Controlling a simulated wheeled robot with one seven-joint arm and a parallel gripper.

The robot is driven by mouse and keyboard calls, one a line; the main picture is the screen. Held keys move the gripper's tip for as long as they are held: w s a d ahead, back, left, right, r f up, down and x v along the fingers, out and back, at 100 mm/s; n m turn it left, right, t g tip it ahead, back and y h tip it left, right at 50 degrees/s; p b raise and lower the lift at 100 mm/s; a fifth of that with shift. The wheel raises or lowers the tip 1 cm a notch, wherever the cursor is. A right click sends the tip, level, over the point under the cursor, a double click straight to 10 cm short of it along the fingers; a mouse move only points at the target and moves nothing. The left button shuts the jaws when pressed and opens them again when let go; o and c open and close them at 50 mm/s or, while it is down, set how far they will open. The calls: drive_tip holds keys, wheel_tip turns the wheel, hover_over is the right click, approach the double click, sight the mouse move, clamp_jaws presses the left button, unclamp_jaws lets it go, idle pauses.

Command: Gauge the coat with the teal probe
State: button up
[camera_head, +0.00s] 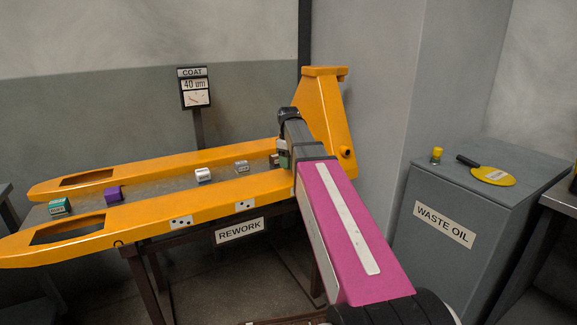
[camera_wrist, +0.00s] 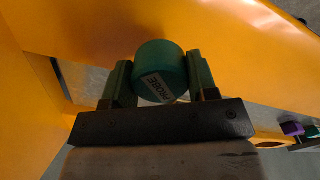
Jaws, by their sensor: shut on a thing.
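My gripper (camera_wrist: 160,80) is shut on the teal probe (camera_wrist: 160,68), a short round piece with a label reading PROBE, held between two green fingers. In the head view my gripper (camera_head: 282,158) is at the right end of the yellow fork frame (camera_head: 180,205), near its upright; the probe is mostly hidden there. In the wrist view yellow painted surface fills the area beyond the probe; I cannot tell whether they touch. The COAT gauge (camera_head: 195,87) stands behind the forks, showing 40 um and a dial.
Between the forks lie a teal block (camera_head: 60,207), a purple block (camera_head: 113,193), a white roll (camera_head: 203,174) and a small grey block (camera_head: 241,168). A REWORK sign (camera_head: 240,230) hangs in front. At right, a WASTE OIL cabinet (camera_head: 444,222) bears a yellow paddle (camera_head: 494,176) and small jar (camera_head: 436,156).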

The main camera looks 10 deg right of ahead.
drive_tip(key=shift+r, duration=2.05)
drive_tip(key=shift+a, duration=0.1)
idle(1.0)
